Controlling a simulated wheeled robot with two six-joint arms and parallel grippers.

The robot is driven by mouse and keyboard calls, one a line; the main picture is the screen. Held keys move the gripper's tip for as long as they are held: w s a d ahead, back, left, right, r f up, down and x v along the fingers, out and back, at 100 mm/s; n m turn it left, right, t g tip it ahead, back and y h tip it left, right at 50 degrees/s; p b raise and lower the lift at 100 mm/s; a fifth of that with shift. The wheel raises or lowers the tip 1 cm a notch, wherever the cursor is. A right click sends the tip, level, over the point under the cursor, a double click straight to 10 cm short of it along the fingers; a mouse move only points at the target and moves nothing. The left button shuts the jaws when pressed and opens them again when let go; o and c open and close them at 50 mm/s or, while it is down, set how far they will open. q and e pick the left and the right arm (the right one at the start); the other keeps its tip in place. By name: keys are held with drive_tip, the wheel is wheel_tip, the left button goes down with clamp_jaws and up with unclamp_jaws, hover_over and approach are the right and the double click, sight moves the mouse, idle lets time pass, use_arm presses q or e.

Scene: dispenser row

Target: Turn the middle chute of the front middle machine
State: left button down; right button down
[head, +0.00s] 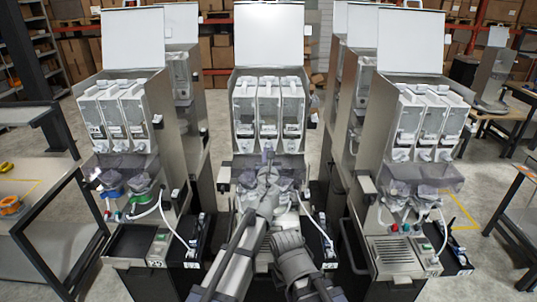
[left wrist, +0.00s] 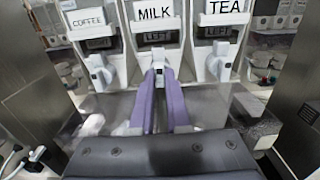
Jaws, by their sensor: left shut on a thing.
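The front middle machine (head: 269,210) stands straight ahead in the head view, with three clear canisters side by side under its raised lid. In the left wrist view the canisters are labelled COFFEE, MILK and TEA from left to right. The middle chute (left wrist: 158,58) is a white spout under the MILK label. My left gripper (left wrist: 158,76) has its purple fingers shut on this chute, one on each side. Its fingertips hide part of the spout. In the head view my left gripper (head: 268,160) reaches up to the canister fronts. My right gripper is in neither view.
The COFFEE chute (left wrist: 100,70) and TEA chute (left wrist: 220,62) stand close on either side of my gripper. Similar machines stand at the left (head: 125,120) and right (head: 415,120) in the head view. A grey workbench (head: 45,200) is at the far left.

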use_arm(q)
drive_tip(key=c, duration=0.9)
unclamp_jaws()
drive_tip(key=shift+s, duration=0.1)
drive_tip(key=s, duration=0.7)
drive_tip(key=shift+s, duration=0.3)
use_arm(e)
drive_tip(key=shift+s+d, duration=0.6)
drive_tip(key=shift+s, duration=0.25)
